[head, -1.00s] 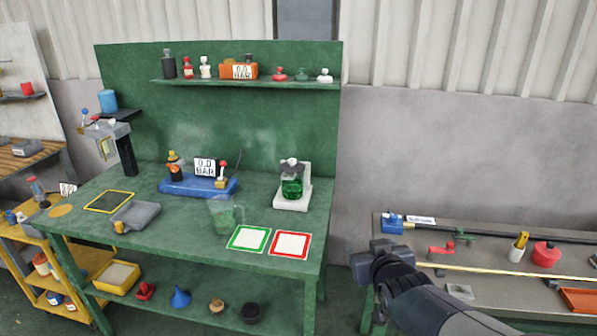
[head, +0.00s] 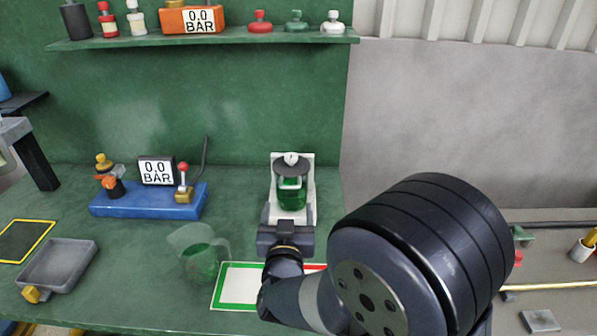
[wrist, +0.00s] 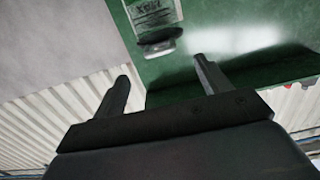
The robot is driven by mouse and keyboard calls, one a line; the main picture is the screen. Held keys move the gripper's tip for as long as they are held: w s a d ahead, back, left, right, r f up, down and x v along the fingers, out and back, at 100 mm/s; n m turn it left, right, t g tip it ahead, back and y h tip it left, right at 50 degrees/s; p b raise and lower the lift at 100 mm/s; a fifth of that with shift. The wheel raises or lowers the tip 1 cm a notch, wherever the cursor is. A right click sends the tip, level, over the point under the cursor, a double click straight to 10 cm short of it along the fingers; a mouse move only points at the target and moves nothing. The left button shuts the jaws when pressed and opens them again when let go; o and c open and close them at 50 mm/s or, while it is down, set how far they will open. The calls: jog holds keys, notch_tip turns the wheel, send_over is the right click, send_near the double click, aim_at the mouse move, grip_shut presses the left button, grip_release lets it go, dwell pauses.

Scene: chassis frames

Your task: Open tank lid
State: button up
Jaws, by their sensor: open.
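The tank (head: 292,196) is a clear jar with green liquid on a white stand (head: 307,166) against the green back panel. Its dark round lid (head: 290,168) is on top, with a pale knob (head: 291,158). My gripper (head: 289,214) is in front of the tank and low against it in the head view, jaws open and apart with nothing between them. In the wrist view my gripper (wrist: 160,72) shows two spread fingers. A pale labelled shape with a dark, rounded end lies beyond them, probably the tank and lid, partly cut off by the top edge.
A measuring jug (head: 200,256) with green liquid stands left of my arm. A blue pump unit (head: 150,200) with a gauge is further left. A green-bordered card (head: 235,286) lies under my arm. A shelf (head: 220,42) with bottles and knobs runs above.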

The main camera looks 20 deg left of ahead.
aim_at(291, 187)
jog(key=p+x, duration=0.2)
jog(key=x, duration=0.8)
jog(key=shift+w, duration=0.3)
jog(key=shift+c, duration=0.2)
jog(key=shift+r, duration=0.1)
jog(key=c, duration=1.3)
jog(key=shift+d+r, duration=0.1)
jog(key=shift+d, duration=0.05)
